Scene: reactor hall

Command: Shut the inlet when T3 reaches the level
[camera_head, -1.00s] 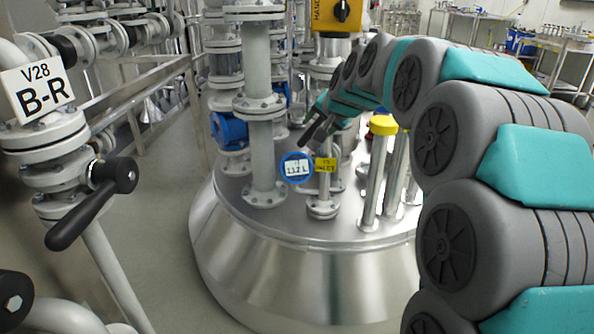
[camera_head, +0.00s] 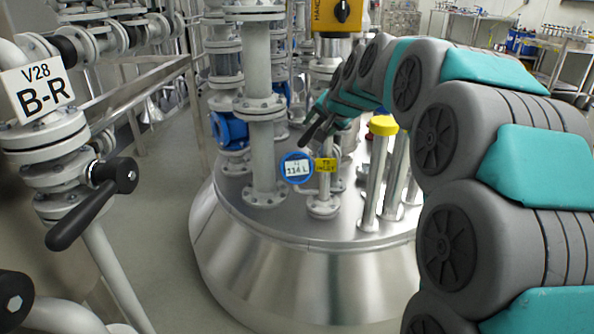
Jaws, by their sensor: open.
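A large steel tank (camera_head: 305,270) stands in the middle, with pipes rising from its lid. A round blue-rimmed level display (camera_head: 296,168) on the tank top reads what looks like 114 L. A yellow tag (camera_head: 325,165) beside it appears to read T3 INLET. My gripper (camera_head: 308,138) is open, with its dark fingers just above the display and tag, near the thin pipe there. I cannot tell whether it touches anything. The inlet valve's handle is not clearly seen; my gripper and arm cover that area.
A valve with a black lever (camera_head: 92,205) and a sign V28 B-R (camera_head: 38,88) stands at the near left. A yellow switch box (camera_head: 337,16) is above the tank. A yellow-capped post (camera_head: 382,126) rises close to my arm. Clear floor (camera_head: 165,215) lies left of the tank.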

